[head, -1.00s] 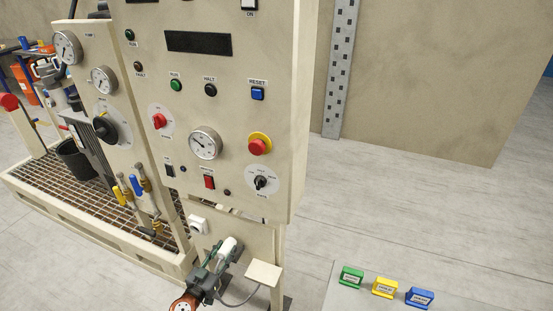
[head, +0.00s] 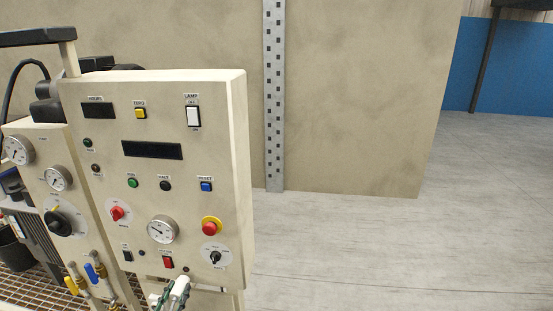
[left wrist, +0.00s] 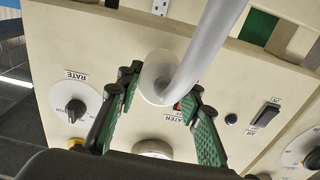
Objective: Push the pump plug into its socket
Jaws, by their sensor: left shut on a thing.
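My left gripper (head: 171,296) shows at the bottom edge of the head view, in front of the lower part of the control panel. It is shut on the white pump plug (head: 181,287). In the left wrist view, the plug (left wrist: 151,80) sits between the green-padded fingers (left wrist: 162,92), and its thick pale cable (left wrist: 205,45) runs up and to the right. The plug hides part of the panel behind it. The socket is out of the head view, and I cannot identify it surely in the wrist view. My right gripper is not in view.
The cream control panel (head: 200,112) carries knobs, a gauge (head: 163,229), a red heater switch (head: 168,262) and a red stop button (head: 211,225). Valves with yellow and blue handles (head: 94,272) stand left of the gripper. The floor (head: 350,255) at right is clear.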

